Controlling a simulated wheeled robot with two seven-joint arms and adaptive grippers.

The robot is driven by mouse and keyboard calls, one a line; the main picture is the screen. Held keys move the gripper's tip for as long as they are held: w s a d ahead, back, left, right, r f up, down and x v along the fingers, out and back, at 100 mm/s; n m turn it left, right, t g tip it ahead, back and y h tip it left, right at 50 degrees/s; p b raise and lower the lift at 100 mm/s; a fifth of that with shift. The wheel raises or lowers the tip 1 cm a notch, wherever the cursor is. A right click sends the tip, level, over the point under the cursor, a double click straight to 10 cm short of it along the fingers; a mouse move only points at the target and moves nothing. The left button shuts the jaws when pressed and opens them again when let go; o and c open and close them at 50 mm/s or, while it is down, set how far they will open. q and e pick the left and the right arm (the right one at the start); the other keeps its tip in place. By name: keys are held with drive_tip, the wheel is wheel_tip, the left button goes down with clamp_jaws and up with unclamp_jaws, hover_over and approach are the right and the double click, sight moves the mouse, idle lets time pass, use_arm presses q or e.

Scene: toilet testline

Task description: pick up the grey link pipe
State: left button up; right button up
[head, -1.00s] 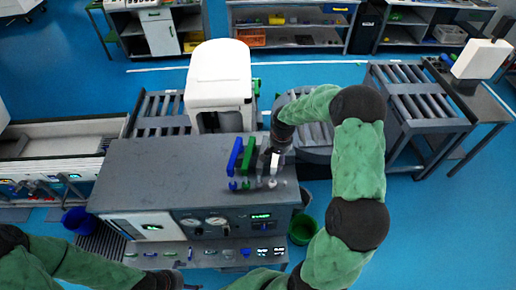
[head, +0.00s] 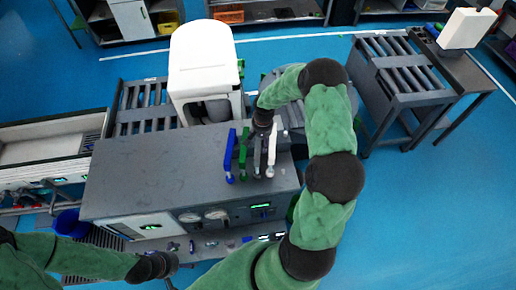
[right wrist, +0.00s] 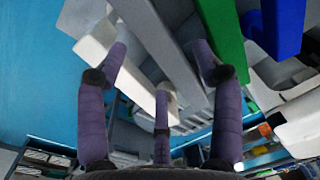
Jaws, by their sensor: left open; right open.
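The grey link pipe (head: 257,158) stands in a row of upright pipes on top of the grey machine, between a green pipe (head: 243,150) and a white one (head: 272,148). A blue pipe (head: 230,158) is at the row's left end. My right gripper (head: 261,128) is at the top of the row, by the grey pipe. In the right wrist view its purple fingers (right wrist: 160,72) are spread, with the grey pipe (right wrist: 158,38) passing between them and the white pipe (right wrist: 118,62) close by the left finger. Contact cannot be told. My left gripper (head: 160,266) is low at the left, its fingers unclear.
A white toilet (head: 205,60) stands behind the grey machine (head: 140,170). A roller cart (head: 400,75) is at the right. A blue bin (head: 70,223) is on the floor at the left. The neighbouring pipes stand close together.

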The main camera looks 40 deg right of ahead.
sight(260, 146)
drive_tip(key=shift+w+a+f+p, duration=0.1)
drive_tip(key=shift+f+p, duration=0.55)
drive_tip(key=shift+f, duration=1.65)
clamp_jaws()
